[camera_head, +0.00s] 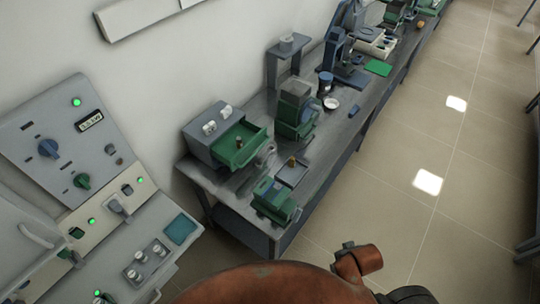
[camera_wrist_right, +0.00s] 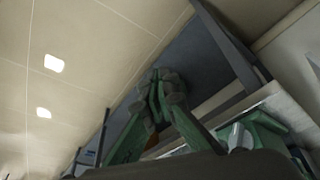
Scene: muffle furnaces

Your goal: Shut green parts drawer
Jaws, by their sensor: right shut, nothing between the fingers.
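The green parts drawer (camera_head: 243,149) sticks out of the front of a small grey cabinet (camera_head: 203,150) on the workbench. It stands open, with small items inside. In the right wrist view my right gripper (camera_wrist_right: 160,78) has its fingers together with nothing between them. A green object (camera_wrist_right: 262,130) shows at the lower right of that view, apart from the fingers; I cannot tell whether it is the drawer. The right gripper does not show in the head view, so its distance from the drawer is unclear. My left gripper is in neither view.
The grey workbench (camera_head: 325,140) runs along the wall. A green machine (camera_head: 295,115) and a green-blue device (camera_head: 273,200) stand near the drawer, with a small tray (camera_head: 291,173) between. A control panel (camera_head: 75,140) stands at the left.

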